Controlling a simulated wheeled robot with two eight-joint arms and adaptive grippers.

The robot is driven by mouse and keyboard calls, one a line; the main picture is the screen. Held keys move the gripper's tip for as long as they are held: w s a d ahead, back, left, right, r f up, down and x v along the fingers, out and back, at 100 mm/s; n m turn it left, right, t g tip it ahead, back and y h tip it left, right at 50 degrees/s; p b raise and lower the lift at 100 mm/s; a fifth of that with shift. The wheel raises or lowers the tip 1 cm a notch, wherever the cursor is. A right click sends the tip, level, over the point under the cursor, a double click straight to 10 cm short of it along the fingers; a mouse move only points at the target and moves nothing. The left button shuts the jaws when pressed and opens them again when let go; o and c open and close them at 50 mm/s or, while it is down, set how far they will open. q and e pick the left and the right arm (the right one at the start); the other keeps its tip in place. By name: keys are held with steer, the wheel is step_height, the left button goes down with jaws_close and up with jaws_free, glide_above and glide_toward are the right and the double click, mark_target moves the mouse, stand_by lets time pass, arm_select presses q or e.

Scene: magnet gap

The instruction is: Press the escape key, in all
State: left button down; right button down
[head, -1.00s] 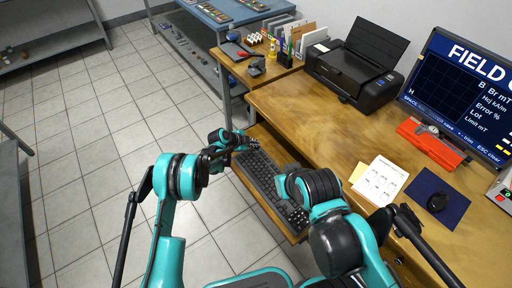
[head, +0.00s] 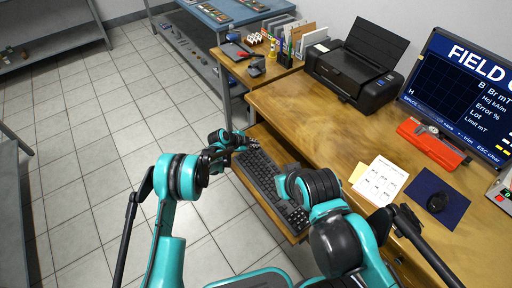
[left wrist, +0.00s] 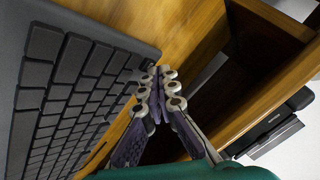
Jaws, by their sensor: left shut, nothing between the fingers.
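The black keyboard (head: 262,172) lies on a wooden tray at the desk's front edge; my right arm covers part of it in the head view. My left gripper (head: 246,141) is at the keyboard's far left end. In the left wrist view the keyboard (left wrist: 60,95) fills the left side, and the left gripper (left wrist: 158,74) is shut and empty, its tips beside the keyboard's corner keys. I cannot tell whether they touch a key, and the escape key's label is not readable. My right gripper is not clearly in view.
The monitor (head: 455,95) shows a field plot and "ESC clear". Tiled floor is free to the left.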

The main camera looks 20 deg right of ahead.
mark_target(255, 149)
arm_select(q)
steer(key=shift+r, duration=0.55)
steer(key=shift+r, duration=0.1)
steer(key=shift+r+p, duration=1.2)
steer(key=shift+r, duration=1.2)
